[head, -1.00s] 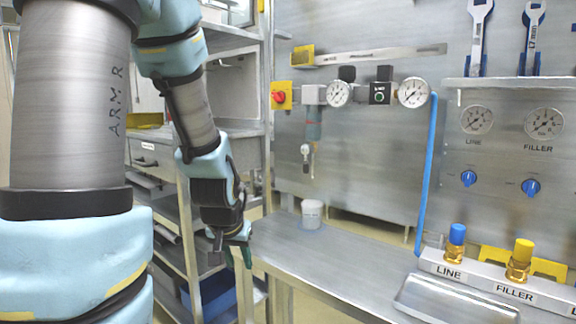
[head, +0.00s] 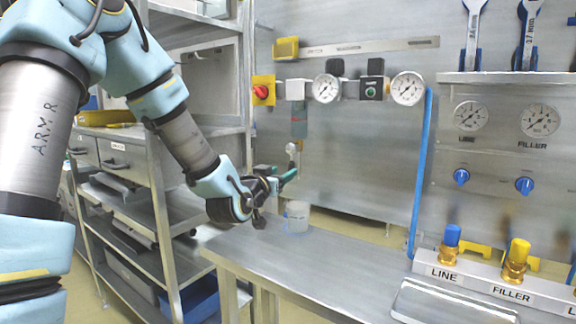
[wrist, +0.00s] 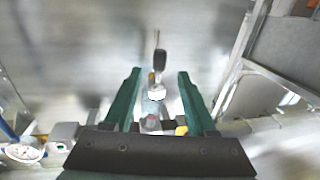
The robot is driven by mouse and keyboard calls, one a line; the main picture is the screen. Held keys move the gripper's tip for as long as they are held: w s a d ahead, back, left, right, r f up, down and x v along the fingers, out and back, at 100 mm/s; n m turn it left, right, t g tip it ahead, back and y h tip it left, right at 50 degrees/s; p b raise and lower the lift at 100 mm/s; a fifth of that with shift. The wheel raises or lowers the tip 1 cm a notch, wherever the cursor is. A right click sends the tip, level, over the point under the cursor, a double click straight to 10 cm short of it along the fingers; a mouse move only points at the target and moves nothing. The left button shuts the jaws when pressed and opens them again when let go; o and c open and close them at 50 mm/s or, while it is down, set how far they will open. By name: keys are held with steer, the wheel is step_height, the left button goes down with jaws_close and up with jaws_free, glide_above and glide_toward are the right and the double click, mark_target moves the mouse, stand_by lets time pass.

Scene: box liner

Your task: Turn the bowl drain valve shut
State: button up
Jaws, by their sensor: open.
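The filter bowl (head: 299,128) hangs below the regulator on the back panel. Its drain valve (head: 292,150) sits at the bottom of the bowl, small and pale in the head view. My gripper (head: 280,174), with green fingers, is just below and left of the valve, pointing toward the panel. In the wrist view, my gripper (wrist: 159,74) is open. A white collar (wrist: 156,92) and a dark, lever-like piece (wrist: 159,60) appear between its fingers in the picture, with no contact visible. The valve's exact turn is too small to tell.
A pale cup (head: 297,216) stands on the metal bench (head: 350,258) below my gripper. A red knob (head: 262,91) and gauges (head: 326,88) sit above. A blue hose (head: 422,170) runs down to the right. Metal shelving (head: 155,190) stands left.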

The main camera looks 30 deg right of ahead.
mark_target(290, 168)
steer(key=p+x, duration=0.1)
steer(key=x, duration=0.6)
steer(key=shift+p, duration=0.4)
steer(key=shift+c, duration=0.4)
jaws_close()
stand_by(0.5)
